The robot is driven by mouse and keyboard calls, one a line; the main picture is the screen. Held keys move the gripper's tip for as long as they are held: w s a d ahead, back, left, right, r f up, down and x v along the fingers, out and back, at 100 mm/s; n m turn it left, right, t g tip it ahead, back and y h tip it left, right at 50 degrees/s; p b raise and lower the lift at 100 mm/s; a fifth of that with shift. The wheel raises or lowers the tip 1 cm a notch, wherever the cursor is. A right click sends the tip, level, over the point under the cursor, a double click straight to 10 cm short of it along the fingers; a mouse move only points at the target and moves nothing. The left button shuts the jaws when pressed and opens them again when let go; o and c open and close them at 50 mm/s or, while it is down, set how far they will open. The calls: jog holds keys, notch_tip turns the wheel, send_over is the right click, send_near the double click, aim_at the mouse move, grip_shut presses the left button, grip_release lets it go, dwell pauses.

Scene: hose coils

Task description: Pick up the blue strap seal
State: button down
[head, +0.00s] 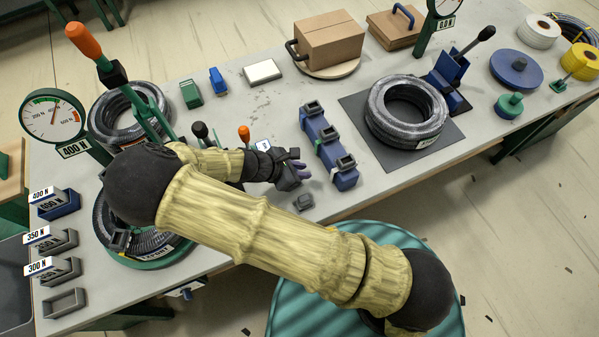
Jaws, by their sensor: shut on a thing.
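My gripper (294,168) is above the bench, just left of a long blue rack (321,138). Its jaws are shut on a small blue-violet piece (301,164) that shows at the fingertips. This looks like the blue strap seal, though the fingers hide most of it. I cannot tell whether it is clear of the bench top.
A hose coil (405,108) lies on a dark mat at right. More coils, a green tensioner with an orange handle (84,41) and a 400 N gauge (53,117) stand at left. Labelled trays (65,303) line the left end. A cardboard box (330,42) stands behind.

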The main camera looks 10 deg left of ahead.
notch_tip(320, 180, up, 8)
dwell(0.4)
dwell(0.6)
